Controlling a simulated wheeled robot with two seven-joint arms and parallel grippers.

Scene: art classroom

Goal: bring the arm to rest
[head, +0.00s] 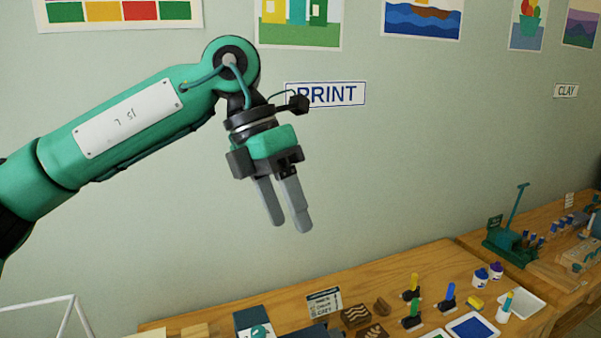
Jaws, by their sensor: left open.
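My left gripper (285,227) hangs from the green arm that comes in from the left. It is raised in front of the pale green wall, above the level of the wooden table. Its two grey fingers point down and slightly right. They are apart, with nothing between them. My right gripper is not in the head view.
A wooden table (385,283) below holds carved blocks (356,315), several upright tools, a blue tray (472,327) and small bottles (481,276). A second table at the right bears a green press (507,238). A PRINT sign (336,94) hangs behind the gripper.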

